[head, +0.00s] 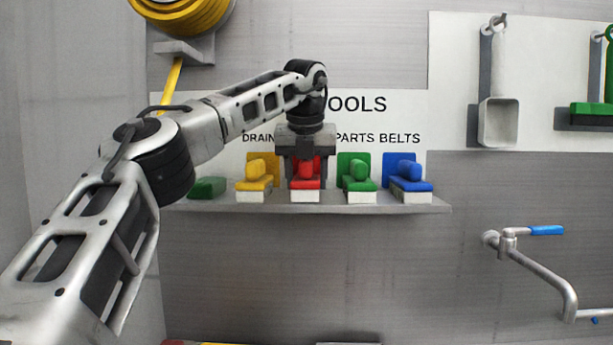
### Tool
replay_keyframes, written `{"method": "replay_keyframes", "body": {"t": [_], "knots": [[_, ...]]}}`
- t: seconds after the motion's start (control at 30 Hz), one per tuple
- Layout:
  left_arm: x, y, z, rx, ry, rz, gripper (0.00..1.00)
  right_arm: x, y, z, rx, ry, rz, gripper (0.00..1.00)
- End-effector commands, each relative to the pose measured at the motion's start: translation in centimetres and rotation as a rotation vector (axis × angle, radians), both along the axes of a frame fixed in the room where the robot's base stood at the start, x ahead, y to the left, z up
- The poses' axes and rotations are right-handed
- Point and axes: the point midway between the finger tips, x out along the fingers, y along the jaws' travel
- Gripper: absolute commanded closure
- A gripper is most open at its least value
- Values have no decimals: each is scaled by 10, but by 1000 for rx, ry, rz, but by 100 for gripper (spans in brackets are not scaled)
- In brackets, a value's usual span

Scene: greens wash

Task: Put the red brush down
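The red brush (305,183), with white bristles below, stands on the grey wall shelf (420,205) in the middle of the row of brushes. My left gripper (307,168) points down over it, with a dark finger on each side of its red handle. I cannot tell whether the fingers press on the handle or stand apart from it. The brush's bristles look level with those of its neighbours, at the shelf top. My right gripper is out of view.
A yellow brush (254,184) stands left of the red one; green (357,184) and blue (408,185) brushes stand right. A green item (207,187) lies at the shelf's left end. A scoop (498,120) hangs upper right; a blue-handled tap (545,230) is lower right.

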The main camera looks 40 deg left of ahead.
Motion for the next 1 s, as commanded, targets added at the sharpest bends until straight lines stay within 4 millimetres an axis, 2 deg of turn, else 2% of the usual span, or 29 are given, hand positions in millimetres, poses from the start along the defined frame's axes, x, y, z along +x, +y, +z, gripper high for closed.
{"method": "replay_keyframes", "body": {"t": [0.27, 0.3, 0.37, 0.77, 0.87, 1.0], "knots": [[0, 0, -5, 0, 0, -1, 74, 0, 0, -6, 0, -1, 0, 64], [0, 0, -4, 0, 0, -1, 46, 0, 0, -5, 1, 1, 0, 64], [0, 0, -4, 0, 0, -1, 29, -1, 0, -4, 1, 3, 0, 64], [0, 0, -1, 1, 1, -1, 29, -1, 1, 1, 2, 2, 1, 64], [-1, -4, 10, 1, -4, -1, 29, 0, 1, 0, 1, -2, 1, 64], [-5, -14, 38, 0, -5, -3, 29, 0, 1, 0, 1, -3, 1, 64]]}}
